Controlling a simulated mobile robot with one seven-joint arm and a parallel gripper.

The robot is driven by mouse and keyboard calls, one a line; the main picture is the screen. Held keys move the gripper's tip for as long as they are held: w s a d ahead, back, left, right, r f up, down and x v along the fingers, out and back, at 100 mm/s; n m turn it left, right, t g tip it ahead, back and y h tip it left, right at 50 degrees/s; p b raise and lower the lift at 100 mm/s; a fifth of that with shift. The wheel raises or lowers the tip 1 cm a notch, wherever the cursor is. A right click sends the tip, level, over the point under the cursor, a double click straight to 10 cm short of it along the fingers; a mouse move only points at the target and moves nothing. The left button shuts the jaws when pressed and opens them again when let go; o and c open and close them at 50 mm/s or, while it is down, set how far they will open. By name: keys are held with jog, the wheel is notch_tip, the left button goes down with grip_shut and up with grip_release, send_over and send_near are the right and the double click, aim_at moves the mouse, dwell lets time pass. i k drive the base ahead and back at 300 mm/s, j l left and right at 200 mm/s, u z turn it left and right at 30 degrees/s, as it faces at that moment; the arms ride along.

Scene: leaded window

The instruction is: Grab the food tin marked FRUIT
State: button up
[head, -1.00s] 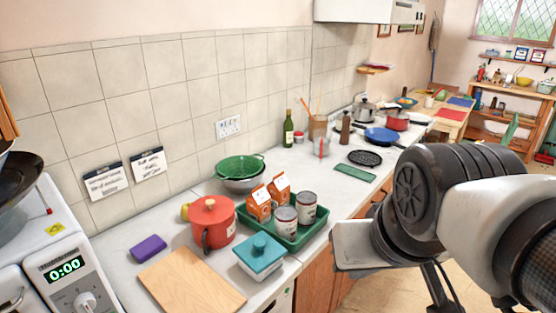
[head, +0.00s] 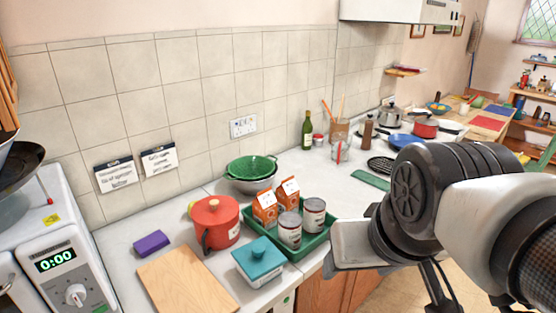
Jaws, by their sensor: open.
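Two food tins with pale labels and dark lettering stand upright in a green tray (head: 301,251) on the counter. One is the left tin (head: 290,231) and the other is the right tin (head: 313,216), just behind it. Their lettering is too small to read, so I cannot tell which says FRUIT. My gripper (head: 349,240) is at the right of the tray, apart from the tins and nearer the camera. It is open, with dark finger parts showing at its edges; nothing shows between them.
Two orange cartons (head: 265,206) stand in the tray behind the tins. A red pot (head: 214,222), a teal lidded dish (head: 259,262) and a wooden board (head: 186,282) lie left of it. A green colander (head: 251,167) is behind. Counter right of the tray is partly hidden by my arm.

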aim_at(314, 207)
jog(key=i+l+u, duration=0.25)
jog(key=l, duration=0.2)
jog(key=l+u, duration=0.25)
jog(key=l, duration=0.15)
jog(key=l+u, duration=0.2)
jog(key=l, duration=0.3)
jog(key=i, duration=0.05)
